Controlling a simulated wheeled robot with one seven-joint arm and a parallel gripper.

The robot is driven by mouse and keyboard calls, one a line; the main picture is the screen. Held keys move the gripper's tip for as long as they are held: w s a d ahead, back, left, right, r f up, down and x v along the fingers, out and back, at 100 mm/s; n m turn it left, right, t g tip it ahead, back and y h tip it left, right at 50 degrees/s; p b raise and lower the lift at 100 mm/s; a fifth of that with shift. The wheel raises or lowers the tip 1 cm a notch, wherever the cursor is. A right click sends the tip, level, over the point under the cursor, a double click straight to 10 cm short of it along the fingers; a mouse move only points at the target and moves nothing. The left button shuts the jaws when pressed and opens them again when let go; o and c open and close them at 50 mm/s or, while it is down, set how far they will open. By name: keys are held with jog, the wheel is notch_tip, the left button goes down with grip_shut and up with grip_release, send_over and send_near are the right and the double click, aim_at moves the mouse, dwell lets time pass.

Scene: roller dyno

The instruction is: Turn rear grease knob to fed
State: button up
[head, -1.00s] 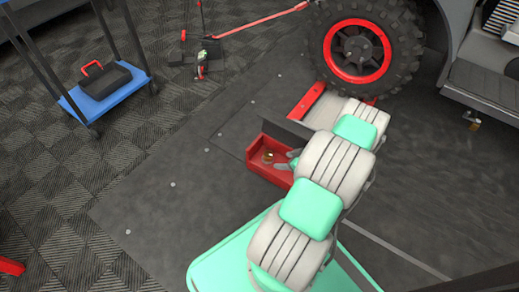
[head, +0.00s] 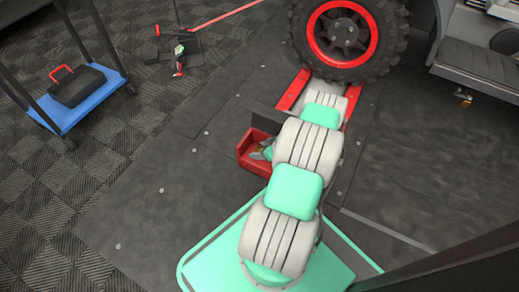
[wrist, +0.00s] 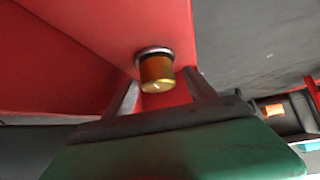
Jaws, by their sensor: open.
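A short brass knob (wrist: 157,72) with a dark collar at its base sticks out from a red face (wrist: 100,30) in the wrist view. A small pale mark shows on its end; I cannot read its setting. My gripper (wrist: 161,92) is open, with one finger on each side of the knob. I cannot tell whether either finger touches it. In the head view, the red box-like housing (head: 248,162) sits low beside the roller bed, and my arm hides much of it and most of my gripper.
A smaller orange-brass piece (wrist: 273,110) shows at the right of the wrist view. A large tyre with a red rim (head: 343,35) stands behind the red-edged roller bed (head: 293,90). A blue-shelved cart (head: 80,103) is at left. The dark floor left of the housing is clear.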

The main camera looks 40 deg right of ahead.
jog(key=shift+c, duration=0.3)
jog(key=shift+a, duration=0.1)
jog(key=c, duration=1.3)
